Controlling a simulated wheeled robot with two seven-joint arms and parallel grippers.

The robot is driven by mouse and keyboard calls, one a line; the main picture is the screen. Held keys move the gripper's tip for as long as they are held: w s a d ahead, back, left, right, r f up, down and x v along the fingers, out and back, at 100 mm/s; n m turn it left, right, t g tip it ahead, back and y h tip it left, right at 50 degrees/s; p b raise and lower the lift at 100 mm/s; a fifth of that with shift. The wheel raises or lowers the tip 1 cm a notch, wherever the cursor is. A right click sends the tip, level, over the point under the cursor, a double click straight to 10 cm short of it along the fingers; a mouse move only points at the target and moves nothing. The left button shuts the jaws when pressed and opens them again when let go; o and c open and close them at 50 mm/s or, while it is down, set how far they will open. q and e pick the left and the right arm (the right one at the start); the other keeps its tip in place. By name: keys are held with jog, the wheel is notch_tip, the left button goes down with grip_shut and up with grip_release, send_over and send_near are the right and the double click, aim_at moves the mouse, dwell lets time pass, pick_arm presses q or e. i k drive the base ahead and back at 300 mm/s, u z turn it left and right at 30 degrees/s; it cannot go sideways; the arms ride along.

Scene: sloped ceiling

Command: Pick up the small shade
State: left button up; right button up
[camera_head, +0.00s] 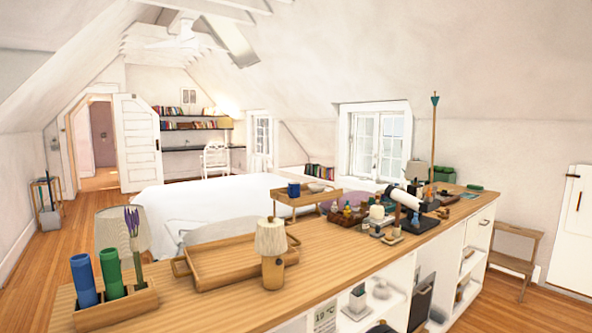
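A small table lamp with a cream pleated shade (271,237) and a round wooden base (272,272) stands upright near the front edge of the wooden counter. A second, wider pale shade (112,228) shows at the left, partly hidden behind a purple flower. A third, greyish shade (417,171) is far back on the counter, small in view. I cannot tell for sure which of these is the small shade. Neither of my grippers is in view.
The long wooden counter (225,308) runs from lower left to back right. A wooden tray (235,262) lies behind the lamp. A wooden holder (115,309) with blue and green cylinders is at left. Bottles and a white telescope-like tube (404,198) crowd the right part.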

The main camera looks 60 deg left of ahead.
aim_at(271, 239)
jog(key=z, duration=0.05)
jog(key=i, duration=2.5)
jog(key=u, duration=3.1)
